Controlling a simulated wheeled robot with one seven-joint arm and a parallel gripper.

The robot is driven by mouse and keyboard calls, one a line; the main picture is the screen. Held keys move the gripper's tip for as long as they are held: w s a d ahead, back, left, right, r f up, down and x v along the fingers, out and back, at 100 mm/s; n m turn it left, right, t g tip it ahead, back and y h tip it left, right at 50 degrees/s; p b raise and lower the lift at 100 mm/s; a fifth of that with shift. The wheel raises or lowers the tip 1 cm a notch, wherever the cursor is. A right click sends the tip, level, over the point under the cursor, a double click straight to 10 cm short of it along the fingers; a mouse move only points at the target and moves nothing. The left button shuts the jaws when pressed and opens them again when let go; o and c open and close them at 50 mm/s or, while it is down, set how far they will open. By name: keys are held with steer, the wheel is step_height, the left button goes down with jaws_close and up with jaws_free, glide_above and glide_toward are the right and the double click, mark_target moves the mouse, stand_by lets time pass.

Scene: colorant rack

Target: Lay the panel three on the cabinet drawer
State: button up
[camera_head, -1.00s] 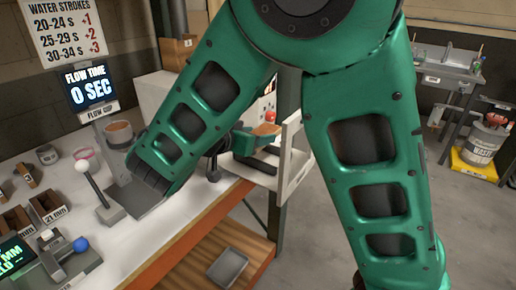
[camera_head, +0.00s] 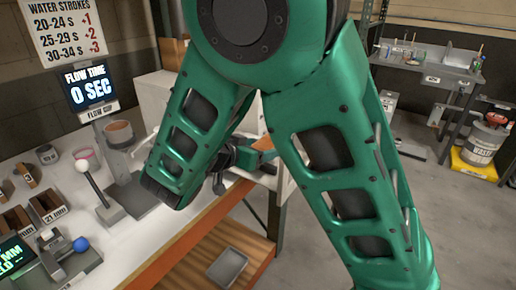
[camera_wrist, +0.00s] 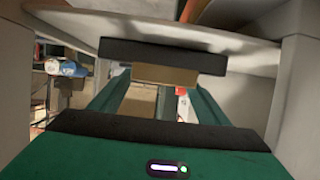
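My gripper (camera_head: 246,158) shows in the head view beyond the table's right edge, beside a white cabinet and partly hidden by my green arm. A tan, flat piece (camera_head: 264,144) shows at its green end; I cannot tell whether this is panel three. In the wrist view, a tan block (camera_wrist: 165,75) sits just under a black bar of my gripper, between two green rails. Whether the jaws are closed on it is unclear. Pale cabinet walls (camera_wrist: 295,90) stand close on the right and above. I cannot make out a separate drawer.
A white table carries a flow cup stand (camera_head: 120,150), a blue-knobbed device (camera_head: 80,246) and small wooden boxes (camera_head: 48,205). A grey tray (camera_head: 228,267) lies on the wooden lower shelf. A yellow-based waste bin (camera_head: 484,143) stands far right, with clear floor before it.

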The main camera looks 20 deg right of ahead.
steer(key=shift+r, duration=0.1)
steer(key=v, duration=1.2)
steer(key=shift+s, duration=0.15)
